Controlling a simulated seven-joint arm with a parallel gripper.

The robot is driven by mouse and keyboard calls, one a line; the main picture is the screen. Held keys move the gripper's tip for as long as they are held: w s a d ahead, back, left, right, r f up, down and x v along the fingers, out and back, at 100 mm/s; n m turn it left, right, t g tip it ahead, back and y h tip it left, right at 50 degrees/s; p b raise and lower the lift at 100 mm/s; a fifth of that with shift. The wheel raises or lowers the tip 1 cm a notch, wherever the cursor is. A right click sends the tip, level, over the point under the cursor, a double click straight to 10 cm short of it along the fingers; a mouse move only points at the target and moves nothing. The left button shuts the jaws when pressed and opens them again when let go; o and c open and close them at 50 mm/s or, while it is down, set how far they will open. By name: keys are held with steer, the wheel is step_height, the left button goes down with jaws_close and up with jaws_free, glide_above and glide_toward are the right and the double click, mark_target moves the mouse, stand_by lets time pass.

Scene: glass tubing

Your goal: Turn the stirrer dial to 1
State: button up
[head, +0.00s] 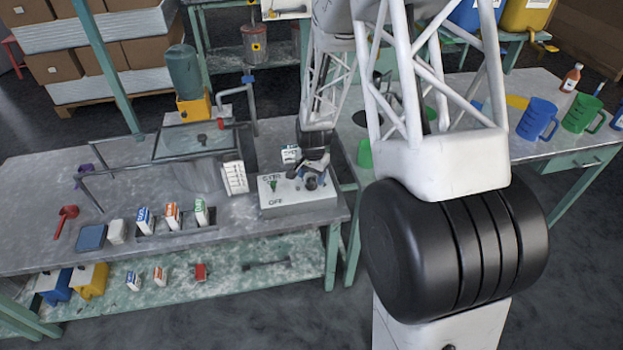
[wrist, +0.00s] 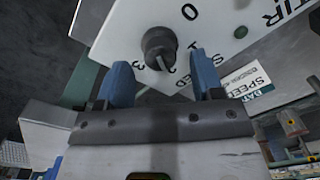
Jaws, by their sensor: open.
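The stirrer dial (wrist: 160,45) is a round black knob on a white panel (wrist: 120,28) printed with STIR, SPEED and numbers. A 0 and a 1 show at its right; further digits run below, partly hidden by my gripper. Its white mark points down and slightly right, on the side of the higher digits; the exact number is hard to tell. My gripper (wrist: 159,62) is open, its two blue fingers on either side of the knob's lower part; contact cannot be told. In the head view, my gripper (head: 312,170) is at the control box (head: 292,202) and largely hides the dial.
A green switch (head: 273,185) stands on the box's left, above OFF. A white slotted block (head: 235,178) and a glass tank (head: 200,175) are left of the box. Small labelled cartons (head: 172,214) stand in a rack at the bench front. A second bench (head: 545,150) with mugs is right.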

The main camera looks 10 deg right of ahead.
steer(key=shift+f, duration=0.9)
steer(key=shift+c, duration=0.4)
steer(key=c, duration=0.8)
steer(key=shift+c, duration=0.2)
steer(key=shift+n, duration=0.4)
steer(key=n, duration=1.1)
